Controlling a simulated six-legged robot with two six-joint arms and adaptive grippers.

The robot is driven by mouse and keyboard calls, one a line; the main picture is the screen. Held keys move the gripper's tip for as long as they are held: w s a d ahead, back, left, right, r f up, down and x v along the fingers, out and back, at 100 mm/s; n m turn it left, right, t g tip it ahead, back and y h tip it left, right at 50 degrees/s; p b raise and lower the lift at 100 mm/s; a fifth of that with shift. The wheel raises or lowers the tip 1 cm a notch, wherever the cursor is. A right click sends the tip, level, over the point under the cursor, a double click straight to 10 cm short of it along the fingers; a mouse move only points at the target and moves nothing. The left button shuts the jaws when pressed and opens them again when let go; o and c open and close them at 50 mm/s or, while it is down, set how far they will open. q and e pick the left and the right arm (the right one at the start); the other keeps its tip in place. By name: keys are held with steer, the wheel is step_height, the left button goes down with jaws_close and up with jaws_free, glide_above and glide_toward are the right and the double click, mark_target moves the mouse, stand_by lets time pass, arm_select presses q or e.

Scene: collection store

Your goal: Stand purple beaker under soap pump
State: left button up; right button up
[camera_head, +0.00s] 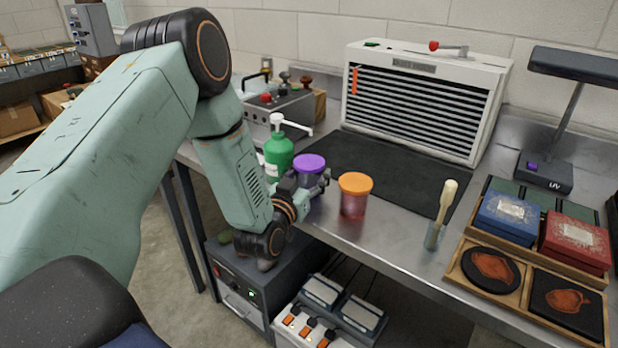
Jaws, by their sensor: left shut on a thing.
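The purple beaker (309,163) shows its round purple top just right of the soap pump (278,156), a green bottle with a white pump head. The pump's white spout points right, above and behind the beaker in the picture. My left gripper (312,184) is shut on the beaker from the front, and its fingers hide most of the beaker's lower body. I cannot tell whether the beaker's base touches the bench. My right gripper is not in view.
An orange-topped red beaker (354,196) stands close right of my left gripper. A dark mat (385,172) lies before a white louvred unit (425,98). A brush in a glass (436,232), a wooden tray (471,290) and a lamp (546,172) are further right.

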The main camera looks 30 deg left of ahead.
arm_select(q)
steer(key=shift+w+f, duration=0.15)
steer(key=shift+f, duration=0.1)
steer(key=shift+w+d, duration=0.1)
steer(key=shift+d, duration=0.1)
steer(key=shift+s, duration=0.2)
steer(key=o, duration=0.8)
steer(key=shift+a, duration=0.1)
steer(key=o, duration=0.4)
steer(key=shift+w+f, duration=0.15)
